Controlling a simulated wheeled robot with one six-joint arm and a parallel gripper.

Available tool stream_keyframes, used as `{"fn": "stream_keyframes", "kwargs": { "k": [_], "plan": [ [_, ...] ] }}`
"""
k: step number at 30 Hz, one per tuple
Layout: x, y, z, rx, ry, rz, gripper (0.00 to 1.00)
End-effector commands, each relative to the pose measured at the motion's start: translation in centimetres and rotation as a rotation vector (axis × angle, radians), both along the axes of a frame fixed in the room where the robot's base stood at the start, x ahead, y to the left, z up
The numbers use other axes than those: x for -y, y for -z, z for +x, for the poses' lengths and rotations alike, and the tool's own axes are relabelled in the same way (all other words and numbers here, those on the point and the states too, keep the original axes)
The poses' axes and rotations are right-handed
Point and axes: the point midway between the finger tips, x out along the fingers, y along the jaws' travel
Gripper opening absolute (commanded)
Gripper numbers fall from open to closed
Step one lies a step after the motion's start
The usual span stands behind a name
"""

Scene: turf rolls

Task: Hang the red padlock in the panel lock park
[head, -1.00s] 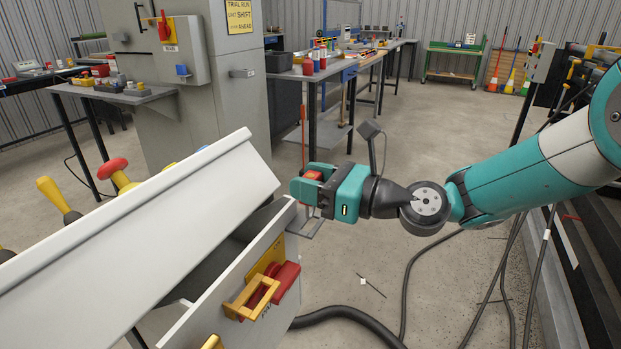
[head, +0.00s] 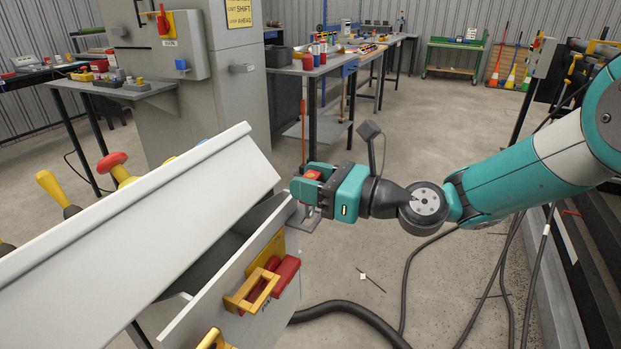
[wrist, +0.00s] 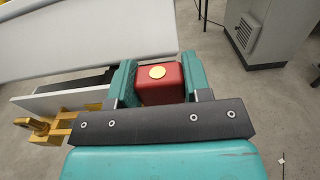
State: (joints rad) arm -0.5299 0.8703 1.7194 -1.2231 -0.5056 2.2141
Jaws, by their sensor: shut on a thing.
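My gripper (head: 312,188) is shut on the red padlock (head: 313,175), just off the end of the white sloped housing in the head view. In the wrist view the padlock's red body (wrist: 160,84) sits between the two teal fingers, with a round yellow disc on the face I see. A thin grey metal loop, seemingly its shackle (head: 306,222), shows below the fingers.
The white housing (head: 150,205) fills the lower left, with a yellow bracket (head: 245,295) and a red block (head: 288,270) on its front panel. A bench (head: 310,65) with red cans stands behind. Cables (head: 345,308) lie on the otherwise open floor.

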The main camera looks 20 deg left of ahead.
Motion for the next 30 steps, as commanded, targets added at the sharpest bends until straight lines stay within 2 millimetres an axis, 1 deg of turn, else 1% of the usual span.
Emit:
{"fn": "stream_keyframes", "kwargs": {
  "k": [30],
  "plan": [
    [0.0,2.6,0.0,0.0,0.0,0.0,0.18]
  ]
}}
